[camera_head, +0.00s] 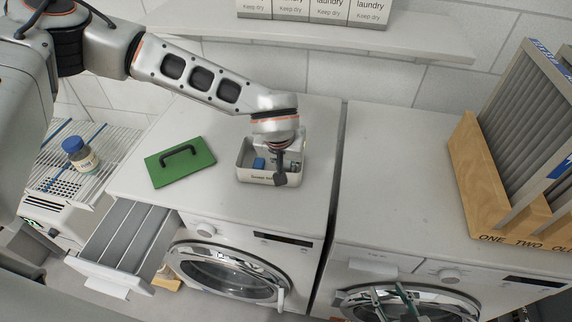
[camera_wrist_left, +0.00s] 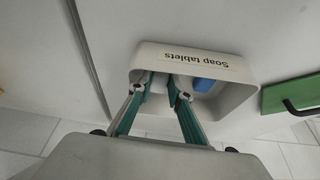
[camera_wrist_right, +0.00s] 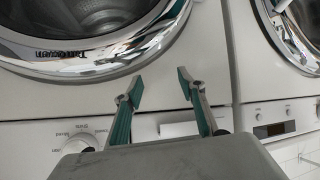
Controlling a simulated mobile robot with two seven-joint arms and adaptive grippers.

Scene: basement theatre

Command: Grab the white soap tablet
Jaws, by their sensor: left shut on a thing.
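The soap box (camera_head: 268,178), labelled "Soap tablets", stands on the left washing machine; it also shows in the left wrist view (camera_wrist_left: 238,100). A blue tablet (camera_head: 259,163) lies inside, also in the left wrist view (camera_wrist_left: 203,85). My left gripper (camera_head: 281,178) reaches down into the box, its fingertips (camera_wrist_left: 161,91) beside the blue tablet. It is shut on a pale thing, apparently the white soap tablet, which barely stands out from the box's pale interior. My right gripper (camera_wrist_right: 160,88) is open and empty, in front of the right washing machine.
A green lid with a black handle (camera_head: 180,161) lies left of the box. A detergent drawer (camera_head: 125,243) is pulled out below. A blue-capped bottle (camera_head: 80,154) stands on the rack at left. A wooden holder with panels (camera_head: 490,190) stands at right. The right machine's top is mostly clear.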

